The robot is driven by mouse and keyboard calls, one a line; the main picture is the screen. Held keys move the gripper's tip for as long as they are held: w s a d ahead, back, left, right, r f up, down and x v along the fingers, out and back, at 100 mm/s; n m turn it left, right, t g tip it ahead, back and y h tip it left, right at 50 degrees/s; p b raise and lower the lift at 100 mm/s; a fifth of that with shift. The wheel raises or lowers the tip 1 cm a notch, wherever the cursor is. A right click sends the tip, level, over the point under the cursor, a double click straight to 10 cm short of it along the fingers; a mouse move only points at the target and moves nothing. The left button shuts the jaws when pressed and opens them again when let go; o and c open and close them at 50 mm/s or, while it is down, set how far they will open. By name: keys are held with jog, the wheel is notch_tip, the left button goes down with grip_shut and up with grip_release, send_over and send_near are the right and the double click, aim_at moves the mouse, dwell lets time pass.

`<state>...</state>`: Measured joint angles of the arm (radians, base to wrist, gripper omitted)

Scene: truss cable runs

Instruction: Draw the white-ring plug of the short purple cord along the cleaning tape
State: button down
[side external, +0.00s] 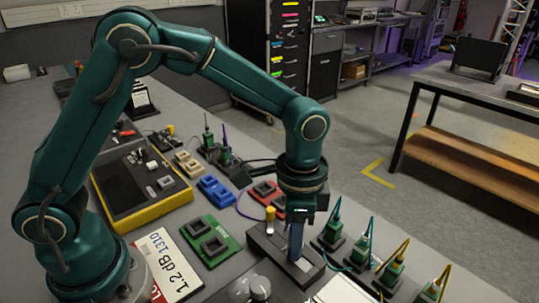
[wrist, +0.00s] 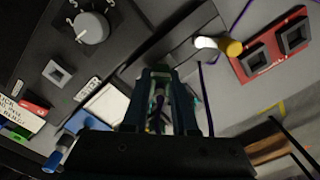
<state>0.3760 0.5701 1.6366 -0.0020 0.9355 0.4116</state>
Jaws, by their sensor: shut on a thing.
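My gripper (side external: 296,232) points down, low over a long dark grey block (side external: 262,240) that appears to be the cleaning tape's cassette. In the wrist view my gripper (wrist: 178,82) is shut on a slim green plug (wrist: 160,88) with a purple cord (wrist: 160,122) running from it between the fingers. The plug's white ring and tip are hidden, so I cannot tell whether it touches the tape. The dark grey block also shows beyond the fingers in the wrist view (wrist: 172,55).
Several corded plugs in stands (side external: 331,235) line the right. A knobbed box (wrist: 90,25) is close.

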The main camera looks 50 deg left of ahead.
jog(key=shift+d, duration=1.3)
dwell(1.4)
jog(key=shift+s+a+f, duration=0.1)
jog(key=shift+a+f, duration=0.05)
jog(key=shift+a, duration=1.05)
dwell(1.3)
jog(key=shift+a, duration=0.8)
dwell(0.9)
jog(key=shift+d+r, duration=0.1)
jog(key=shift+r, duration=2.8)
